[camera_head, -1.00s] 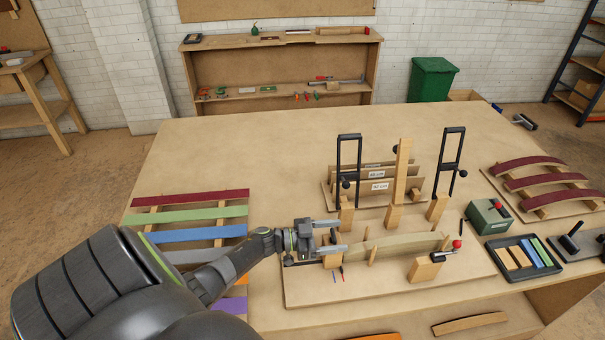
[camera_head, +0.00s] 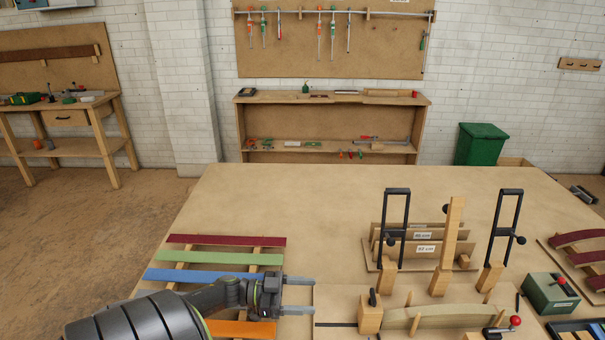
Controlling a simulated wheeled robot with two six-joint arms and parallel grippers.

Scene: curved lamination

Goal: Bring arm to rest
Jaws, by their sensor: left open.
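My left gripper (camera_head: 299,295) is open and empty, pointing right, with its fingers apart. It is at the lower middle of the head view, between the rack of coloured strips and the clamping jig. My left arm comes in from the bottom left and covers part of the strips. The jig's baseboard (camera_head: 335,300) carries wooden blocks and a curved pale strip (camera_head: 440,316) lying to the right of the gripper, apart from it. My right arm and gripper are not in view.
Red (camera_head: 227,240), green (camera_head: 220,258), blue (camera_head: 195,275) and orange strips lie at left. Two tall black clamps (camera_head: 395,225) (camera_head: 506,225) stand at right, near a green box (camera_head: 550,293). The far part of the table (camera_head: 300,200) is clear.

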